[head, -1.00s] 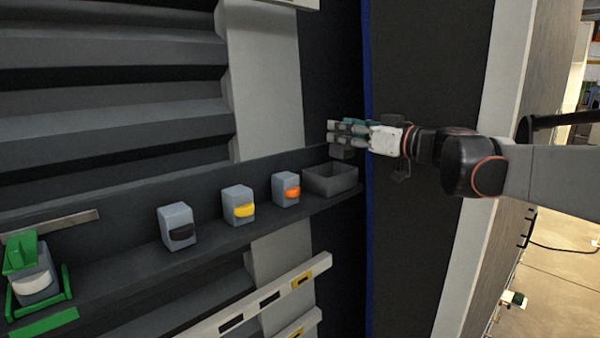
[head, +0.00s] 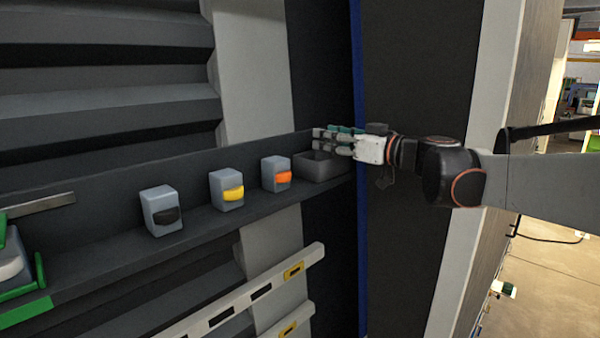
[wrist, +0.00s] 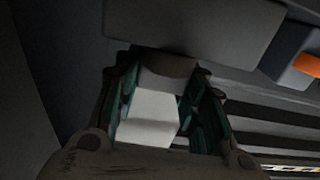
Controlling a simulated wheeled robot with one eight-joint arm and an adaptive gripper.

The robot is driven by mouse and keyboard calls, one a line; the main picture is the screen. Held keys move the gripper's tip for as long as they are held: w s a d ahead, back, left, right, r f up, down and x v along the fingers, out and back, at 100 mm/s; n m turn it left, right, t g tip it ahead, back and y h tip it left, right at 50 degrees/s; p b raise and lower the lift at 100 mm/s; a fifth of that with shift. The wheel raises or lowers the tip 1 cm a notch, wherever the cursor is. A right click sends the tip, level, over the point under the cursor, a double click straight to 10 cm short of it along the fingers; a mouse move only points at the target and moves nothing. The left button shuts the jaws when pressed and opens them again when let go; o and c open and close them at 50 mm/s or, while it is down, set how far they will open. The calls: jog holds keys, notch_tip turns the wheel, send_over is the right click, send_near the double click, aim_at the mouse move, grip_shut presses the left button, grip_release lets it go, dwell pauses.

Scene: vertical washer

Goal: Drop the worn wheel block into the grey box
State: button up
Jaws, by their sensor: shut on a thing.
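My gripper (head: 318,140) is just above the grey box (head: 318,172) at the right end of the shelf. In the wrist view, its teal-lined fingers (wrist: 165,105) are shut on the worn wheel block (wrist: 150,112), a pale grey block with a dark rounded part at its far end. The grey box also shows in the wrist view (wrist: 200,25), close beyond the block.
On the shelf (head: 110,270), left of the box, stand grey blocks with an orange wheel (head: 275,174), a yellow wheel (head: 227,190) and a black wheel (head: 161,210). A green holder (head: 40,275) is at the left edge. A dark wall stands close right of the box.

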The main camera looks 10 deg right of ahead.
jog(key=o, duration=1.2)
